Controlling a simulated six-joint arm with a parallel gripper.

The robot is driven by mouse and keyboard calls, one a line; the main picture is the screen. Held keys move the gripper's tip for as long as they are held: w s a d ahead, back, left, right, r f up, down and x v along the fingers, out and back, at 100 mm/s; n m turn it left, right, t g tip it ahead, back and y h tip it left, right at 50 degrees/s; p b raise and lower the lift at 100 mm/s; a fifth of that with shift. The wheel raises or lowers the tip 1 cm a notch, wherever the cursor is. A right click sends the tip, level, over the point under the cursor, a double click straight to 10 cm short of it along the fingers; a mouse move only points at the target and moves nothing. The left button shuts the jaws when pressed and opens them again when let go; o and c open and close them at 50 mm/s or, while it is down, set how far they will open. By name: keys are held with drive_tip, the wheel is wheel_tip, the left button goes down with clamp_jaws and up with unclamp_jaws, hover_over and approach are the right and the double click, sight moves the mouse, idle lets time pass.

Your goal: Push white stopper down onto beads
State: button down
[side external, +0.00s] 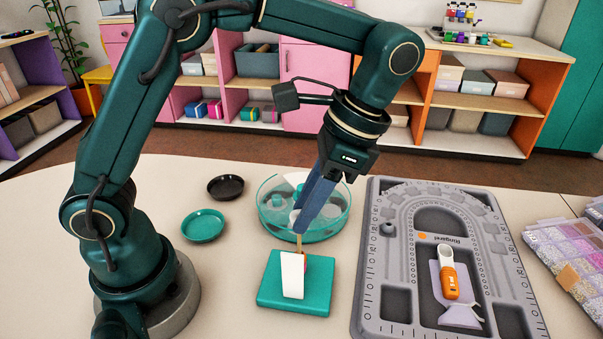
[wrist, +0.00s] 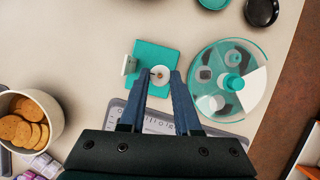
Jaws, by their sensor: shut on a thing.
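A teal block (side external: 283,297) with an upright white plate (side external: 292,275) stands on the table. A thin wooden peg (side external: 299,243) rises from it, and a small orange-red patch, perhaps beads, shows behind the plate. My gripper (side external: 302,226) is over the block, pointing down, with its blue fingers near the peg. In the wrist view, the round white stopper (wrist: 162,78) lies between the fingertips (wrist: 163,74), around the peg, and my gripper is shut on it.
A round clear-and-teal container (side external: 331,226) stands close behind the block. A grey bead board (side external: 371,270) with a scoop lies to the right. Teal (side external: 203,226) and black (side external: 226,187) dishes sit back left. The wrist view shows a bowl of tan discs (wrist: 50,112).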

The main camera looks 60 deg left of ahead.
drive_tip(key=shift+f, duration=0.8)
idle(0.6)
drive_tip(key=shift+f, duration=0.3)
drive_tip(key=shift+f, duration=0.25)
drive_tip(key=shift+f, duration=1)
drive_tip(key=shift+f, duration=0.15)
idle(0.3)
drive_tip(key=shift+f, duration=0.7)
